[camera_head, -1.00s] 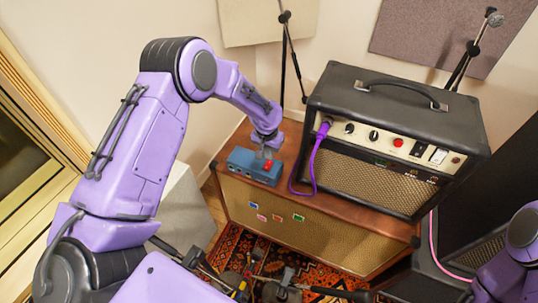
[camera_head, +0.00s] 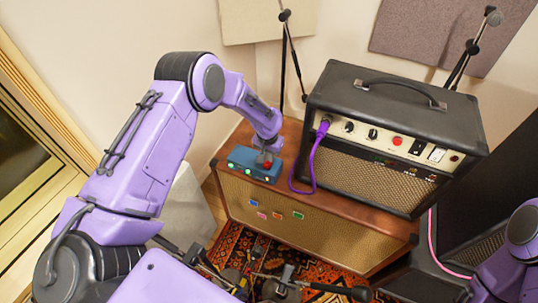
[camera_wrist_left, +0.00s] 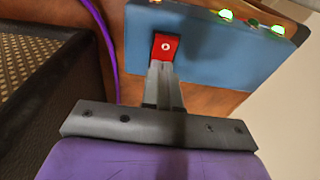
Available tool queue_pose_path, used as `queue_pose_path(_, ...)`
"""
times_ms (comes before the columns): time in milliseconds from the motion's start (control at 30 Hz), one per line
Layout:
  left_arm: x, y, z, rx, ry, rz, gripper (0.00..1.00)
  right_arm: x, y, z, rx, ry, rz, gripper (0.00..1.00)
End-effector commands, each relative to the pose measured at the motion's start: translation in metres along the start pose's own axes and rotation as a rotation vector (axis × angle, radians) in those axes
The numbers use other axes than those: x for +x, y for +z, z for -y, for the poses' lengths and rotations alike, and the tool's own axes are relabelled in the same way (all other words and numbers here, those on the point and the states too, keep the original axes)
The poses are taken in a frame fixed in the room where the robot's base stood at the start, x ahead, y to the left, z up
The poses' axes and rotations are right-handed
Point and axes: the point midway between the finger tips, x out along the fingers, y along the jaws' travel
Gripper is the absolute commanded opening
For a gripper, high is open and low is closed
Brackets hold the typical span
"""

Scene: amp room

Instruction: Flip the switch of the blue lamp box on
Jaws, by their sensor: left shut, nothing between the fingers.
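The blue lamp box (camera_head: 246,170) sits on the wooden top of the speaker cabinet, left of the amp. Small lamps on its front edge glow green and white in the head view; in the left wrist view the blue box (camera_wrist_left: 210,58) shows lit green lamps (camera_wrist_left: 226,15). Its red switch (camera_wrist_left: 165,46) is on top. My left gripper (camera_head: 265,157) is shut and empty, with its fingertips (camera_wrist_left: 160,66) at the near edge of the red switch, seemingly touching it. My right gripper is out of view; only part of my right arm shows at the right edge.
The black amp (camera_head: 395,130) with a purple cable (camera_head: 312,165) stands close to the right of the box on the cabinet (camera_head: 310,225). Microphone stands (camera_head: 284,60) rise behind. A patterned rug (camera_head: 235,245) lies on the floor below.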

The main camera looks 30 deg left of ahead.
Motion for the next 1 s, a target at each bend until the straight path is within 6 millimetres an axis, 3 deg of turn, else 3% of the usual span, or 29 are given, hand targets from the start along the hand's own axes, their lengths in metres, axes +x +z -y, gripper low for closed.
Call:
queue_pose_path(300,-0.005,0.017,0.000,0.002,-0.001,0.012,0.00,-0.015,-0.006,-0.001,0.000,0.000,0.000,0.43)
queue_pose_path(633,-0.006,0.016,0.000,0.002,0.000,0.007,0.00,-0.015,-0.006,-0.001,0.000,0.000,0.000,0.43)
queue_pose_path(767,-0.025,0.015,0.001,0.001,-0.001,0.006,0.00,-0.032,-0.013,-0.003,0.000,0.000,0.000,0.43)
queue_pose_path(900,-0.059,0.014,0.002,-0.001,-0.001,0.008,0.00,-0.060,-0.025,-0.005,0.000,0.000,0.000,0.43)
queue_pose_path(933,-0.057,0.014,0.001,-0.001,-0.001,0.004,0.00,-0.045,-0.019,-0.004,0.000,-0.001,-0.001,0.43)
queue_pose_path(1000,-0.072,0.015,0.001,-0.001,0.000,0.003,0.00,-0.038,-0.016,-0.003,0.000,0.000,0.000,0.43)
